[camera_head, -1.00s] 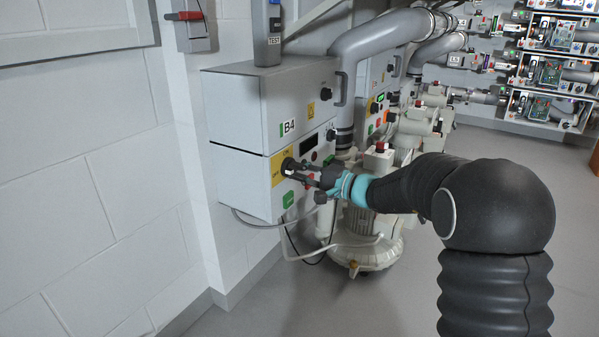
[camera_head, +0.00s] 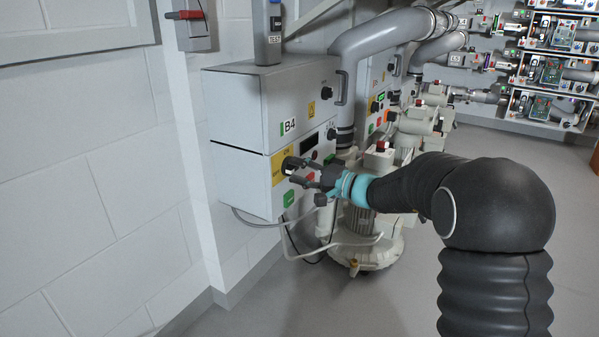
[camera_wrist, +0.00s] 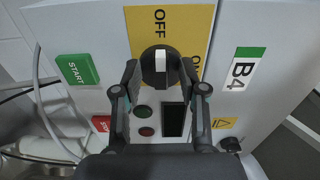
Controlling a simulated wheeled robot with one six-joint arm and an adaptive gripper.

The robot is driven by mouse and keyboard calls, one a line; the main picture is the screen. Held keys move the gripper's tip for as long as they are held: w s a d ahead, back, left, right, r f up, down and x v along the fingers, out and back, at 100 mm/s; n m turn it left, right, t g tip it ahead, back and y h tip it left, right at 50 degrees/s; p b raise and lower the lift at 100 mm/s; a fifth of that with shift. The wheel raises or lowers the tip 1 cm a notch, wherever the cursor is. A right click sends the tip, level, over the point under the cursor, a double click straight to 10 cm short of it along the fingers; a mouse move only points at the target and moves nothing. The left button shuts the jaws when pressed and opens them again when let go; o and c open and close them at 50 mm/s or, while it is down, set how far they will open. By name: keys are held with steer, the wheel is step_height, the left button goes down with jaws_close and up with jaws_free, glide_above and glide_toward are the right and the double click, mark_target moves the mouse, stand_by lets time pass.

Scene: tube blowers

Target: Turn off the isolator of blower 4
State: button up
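The B4 box (camera_head: 235,105) on the left wall carries a yellow plate (camera_head: 277,170) marked OFF and ON. In the wrist view, the isolator's black rotary knob (camera_wrist: 147,64) sits on that plate (camera_wrist: 140,25). Its white bar (camera_wrist: 161,66) lies in line with the OFF word, and ON is to its right. My gripper (camera_wrist: 160,78) is open, with one finger on each side of the knob and slight gaps visible. In the head view, my gripper (camera_head: 298,176) is in front of the plate and hides most of the knob.
The green START button (camera_wrist: 77,70), a red button (camera_wrist: 101,123) and a dark display (camera_wrist: 174,119) are close to my fingers. Cables hang under the box. The blower (camera_head: 365,245) stands on the floor beside it. Open floor lies in front.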

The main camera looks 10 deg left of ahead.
steer(key=shift+d, duration=0.15)
steer(key=v, duration=1.1)
steer(key=shift+s+d, duration=0.15)
steer(key=shift+d, duration=0.2)
